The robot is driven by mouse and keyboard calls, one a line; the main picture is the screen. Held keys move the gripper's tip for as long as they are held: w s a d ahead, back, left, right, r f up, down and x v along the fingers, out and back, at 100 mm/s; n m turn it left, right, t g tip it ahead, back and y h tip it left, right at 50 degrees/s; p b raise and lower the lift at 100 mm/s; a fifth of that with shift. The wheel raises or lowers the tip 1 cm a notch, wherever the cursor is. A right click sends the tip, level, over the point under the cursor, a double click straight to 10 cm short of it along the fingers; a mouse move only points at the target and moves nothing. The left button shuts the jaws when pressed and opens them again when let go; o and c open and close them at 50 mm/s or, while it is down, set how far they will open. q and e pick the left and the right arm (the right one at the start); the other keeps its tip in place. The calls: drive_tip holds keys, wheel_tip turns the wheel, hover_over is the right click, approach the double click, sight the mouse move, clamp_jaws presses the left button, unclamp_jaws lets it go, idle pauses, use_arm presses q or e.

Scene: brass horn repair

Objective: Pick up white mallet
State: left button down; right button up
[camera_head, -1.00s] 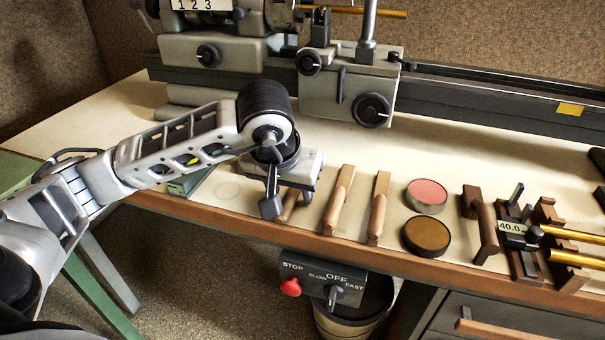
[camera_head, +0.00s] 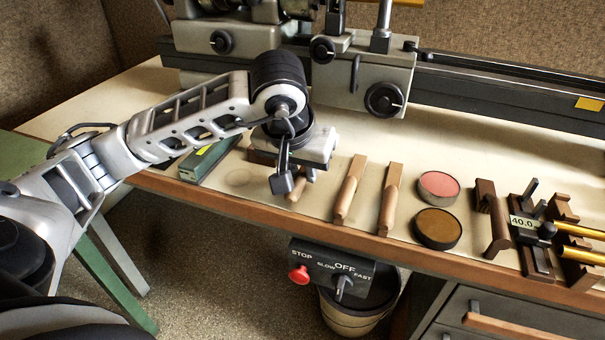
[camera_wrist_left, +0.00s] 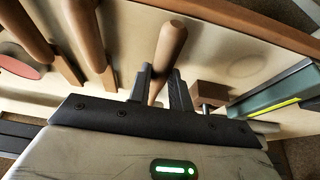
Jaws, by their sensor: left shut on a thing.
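My left gripper (camera_head: 283,180) is over the front left part of the bench. In the left wrist view my left gripper (camera_wrist_left: 161,72) is shut on a round wooden handle (camera_wrist_left: 171,42). I take this to be the white mallet's handle, but no white head shows; that end is hidden behind the gripper body. In the head view only a short piece of the handle (camera_head: 297,190) shows beside the fingers. I cannot tell whether the mallet is clear of the bench. My right gripper is in neither view.
Two wooden-handled tools (camera_head: 349,190) (camera_head: 389,198) lie just right of the gripper. Beyond them are a pink tin (camera_head: 439,186), a brown tin (camera_head: 437,229) and wooden stands (camera_head: 490,220). A green box (camera_head: 207,160) lies left. A lathe (camera_head: 363,72) stands behind.

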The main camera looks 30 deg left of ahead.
use_arm(q)
drive_tip(key=v, duration=0.2)
drive_tip(key=s+v, duration=0.1)
drive_tip(key=v, duration=0.5)
drive_tip(key=shift+s+d+f, duration=0.15)
drive_tip(key=shift+d+f, duration=0.15)
drive_tip(key=s+d+r+b, duration=0.2)
drive_tip(key=s+r+b, duration=0.1)
drive_tip(key=s, duration=0.6)
drive_tip(key=shift+s+d+r+b, duration=0.15)
drive_tip(key=shift+d+r+b, duration=0.15)
drive_tip(key=shift+r, duration=0.3)
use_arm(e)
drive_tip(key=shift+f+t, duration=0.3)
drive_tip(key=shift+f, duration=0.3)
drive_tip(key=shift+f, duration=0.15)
